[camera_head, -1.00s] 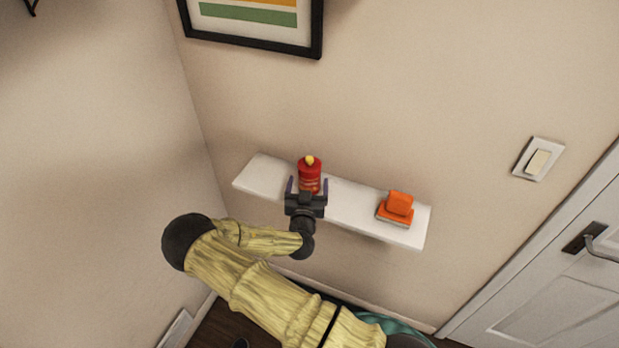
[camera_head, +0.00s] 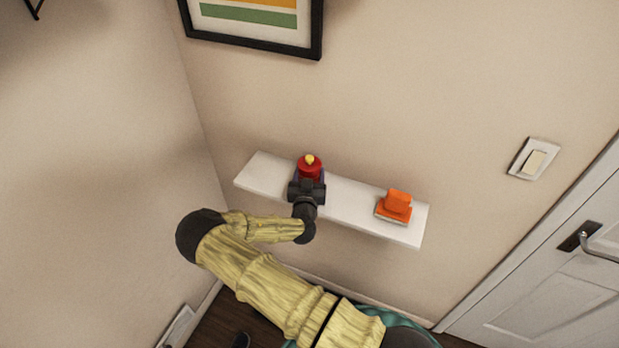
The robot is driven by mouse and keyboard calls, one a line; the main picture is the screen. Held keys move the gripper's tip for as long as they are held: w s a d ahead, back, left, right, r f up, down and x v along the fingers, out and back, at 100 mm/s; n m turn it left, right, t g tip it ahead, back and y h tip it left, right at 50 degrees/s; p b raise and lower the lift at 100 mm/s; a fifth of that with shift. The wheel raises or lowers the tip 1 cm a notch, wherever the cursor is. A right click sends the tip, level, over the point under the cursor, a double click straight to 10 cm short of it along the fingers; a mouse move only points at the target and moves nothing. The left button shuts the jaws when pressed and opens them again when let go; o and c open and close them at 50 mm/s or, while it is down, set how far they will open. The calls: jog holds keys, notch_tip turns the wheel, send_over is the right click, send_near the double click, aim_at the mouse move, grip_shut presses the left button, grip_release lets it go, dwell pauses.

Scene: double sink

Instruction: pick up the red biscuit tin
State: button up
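The red biscuit tin (camera_head: 309,168) stands upright on the white wall shelf (camera_head: 353,201), left of the shelf's middle. It is a red cylinder with a yellow knob on top. My gripper (camera_head: 309,177) is at the front of the tin, with a dark finger along its left and right sides. The gripper body hides the tin's lower part and most of the fingers. The fingers look close to the tin, but I cannot tell whether they press on it. The tin appears to rest on the shelf.
An orange block-shaped object (camera_head: 396,204) sits on the right part of the shelf. A framed picture (camera_head: 255,25) hangs above. A light switch (camera_head: 534,160) and a white door (camera_head: 560,290) are at the right. A side wall bounds the left.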

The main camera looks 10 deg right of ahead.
aim_at(309, 157)
jog(key=c, duration=0.5)
jog(key=shift+r, duration=0.1)
notch_tip(309, 157, up, 10)
jog(key=b, duration=0.3)
dwell(0.6)
